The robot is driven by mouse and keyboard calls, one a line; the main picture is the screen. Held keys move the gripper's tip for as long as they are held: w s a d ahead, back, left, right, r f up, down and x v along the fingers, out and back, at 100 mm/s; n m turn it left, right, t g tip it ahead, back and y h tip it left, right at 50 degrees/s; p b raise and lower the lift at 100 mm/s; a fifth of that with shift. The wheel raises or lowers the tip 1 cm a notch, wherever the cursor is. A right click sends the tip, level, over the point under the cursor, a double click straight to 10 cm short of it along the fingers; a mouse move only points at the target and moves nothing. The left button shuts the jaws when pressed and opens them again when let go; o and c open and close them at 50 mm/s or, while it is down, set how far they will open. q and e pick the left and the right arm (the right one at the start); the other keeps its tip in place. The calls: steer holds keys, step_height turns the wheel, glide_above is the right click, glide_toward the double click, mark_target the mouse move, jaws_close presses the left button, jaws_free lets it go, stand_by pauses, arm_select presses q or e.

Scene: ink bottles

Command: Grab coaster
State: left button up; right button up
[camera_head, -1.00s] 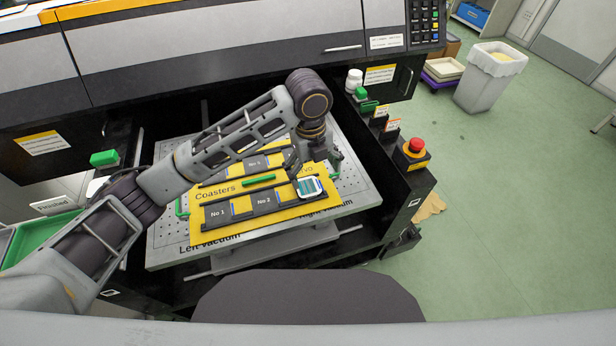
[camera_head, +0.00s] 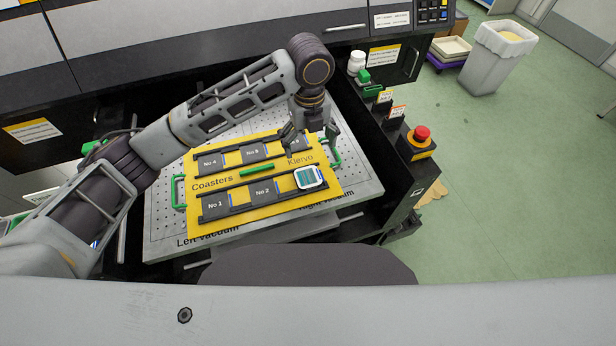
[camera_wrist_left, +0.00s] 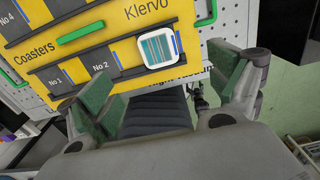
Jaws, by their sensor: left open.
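The coaster (camera_head: 310,178) is a small white-rimmed square with a teal striped face. It lies in the front row of the yellow Coasters board (camera_head: 192,225), to the right of the slots marked No 1 and No 2. It also shows in the left wrist view (camera_wrist_left: 157,48). My left gripper (camera_head: 310,137) is open and empty, above the board and behind the coaster in the head view. Its two green-padded fingers are spread apart in the left wrist view (camera_wrist_left: 165,85), and the coaster is not between them. My right gripper is not in view.
The board sits on a perforated metal table (camera_head: 160,215) inside a dark machine. A red button (camera_head: 421,133) on a yellow box and a white bottle (camera_head: 356,63) stand along the right side. Green handles (camera_head: 179,192) flank the board. A bin (camera_head: 500,55) stands on the floor.

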arm_select(q)
glide_above(307, 176)
steer(key=shift+w+d+f, duration=0.1)
steer(key=shift+f, duration=1.9)
steer(key=shift+w+d+f, duration=0.1)
steer(key=shift+f, duration=1.9)
steer(key=shift+f, duration=0.1)
steer(key=shift+s+a+f+p, duration=0.1)
steer(key=shift+f+p, duration=0.2)
steer(key=shift+f, duration=0.95)
steer(key=shift+s+a+f+p, duration=0.1)
steer(key=shift+f+p, duration=0.15)
steer(key=shift+f, duration=1)
steer(key=c, duration=1.2)
steer(key=shift+r, duration=0.1)
